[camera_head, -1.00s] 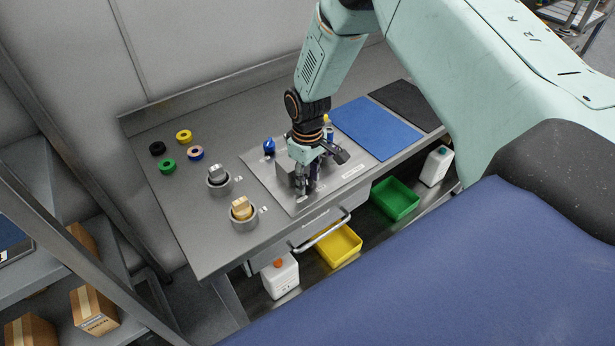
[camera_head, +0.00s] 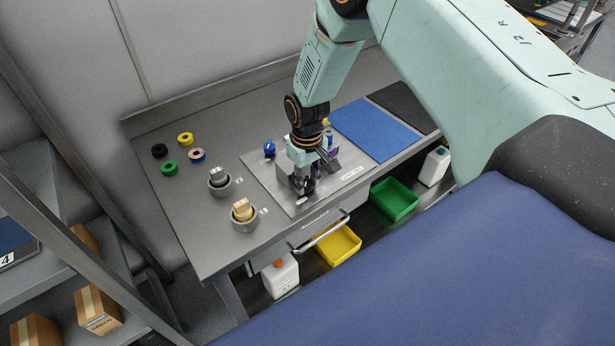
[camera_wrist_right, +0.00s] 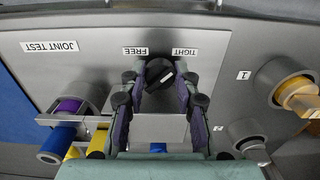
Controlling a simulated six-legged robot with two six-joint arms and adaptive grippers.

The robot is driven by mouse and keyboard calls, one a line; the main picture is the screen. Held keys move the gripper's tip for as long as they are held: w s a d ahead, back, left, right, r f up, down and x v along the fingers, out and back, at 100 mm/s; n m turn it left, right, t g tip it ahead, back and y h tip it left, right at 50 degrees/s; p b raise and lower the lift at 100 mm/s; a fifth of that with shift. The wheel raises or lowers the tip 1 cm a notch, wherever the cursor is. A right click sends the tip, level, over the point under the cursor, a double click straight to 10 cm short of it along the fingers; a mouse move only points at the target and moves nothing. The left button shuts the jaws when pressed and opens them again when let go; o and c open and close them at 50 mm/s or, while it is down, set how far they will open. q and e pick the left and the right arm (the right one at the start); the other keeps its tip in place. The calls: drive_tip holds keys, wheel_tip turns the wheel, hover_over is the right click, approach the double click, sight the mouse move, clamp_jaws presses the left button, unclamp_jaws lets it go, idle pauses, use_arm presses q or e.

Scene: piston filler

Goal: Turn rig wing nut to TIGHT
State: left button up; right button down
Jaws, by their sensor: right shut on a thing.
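The black rig wing nut (camera_wrist_right: 160,74) shows in the right wrist view between my fingertips, on a grey plate with the labels FREE (camera_wrist_right: 135,51) and TIGHT (camera_wrist_right: 184,52). A pale line on it slants up and right, toward the TIGHT side. My right gripper (camera_wrist_right: 160,82) is shut on the wing nut, a finger on each side. In the head view my right gripper (camera_head: 305,190) points down at the front part of the rig plate (camera_head: 270,184), and its fingers mostly hide the wing nut. My left gripper is not in view.
A blue knob (camera_head: 269,148) stands behind the gripper on the plate. Two round holders (camera_head: 219,186) (camera_head: 245,222) with plugs stand to the left. Several coloured rings (camera_head: 186,139) lie farther back. A blue mat (camera_head: 374,131) lies right. A drawer handle (camera_head: 322,231) juts out in front.

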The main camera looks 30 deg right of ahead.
sight(307, 184)
drive_tip(key=shift+w+r, duration=0.1)
drive_tip(key=shift+w, duration=0.05)
drive_tip(key=c, duration=1)
unclamp_jaws()
wheel_tip(307, 184, up, 12)
drive_tip(key=shift+f, duration=0.1)
drive_tip(key=s+a+f, duration=0.4)
drive_tip(key=s+f, duration=0.4)
drive_tip(key=s, duration=0.3)
drive_tip(key=s+a+f, duration=0.4)
drive_tip(key=s+f, duration=0.4)
drive_tip(key=s, duration=0.3)
drive_tip(key=s+m, duration=0.1)
drive_tip(key=s, duration=1.1)
drive_tip(key=f+b, duration=1.1)
drive_tip(key=w+f+b, duration=0.1)
drive_tip(key=f+b, duration=0.4)
drive_tip(key=f, duration=0.1)
drive_tip(key=shift+b, duration=0.35)
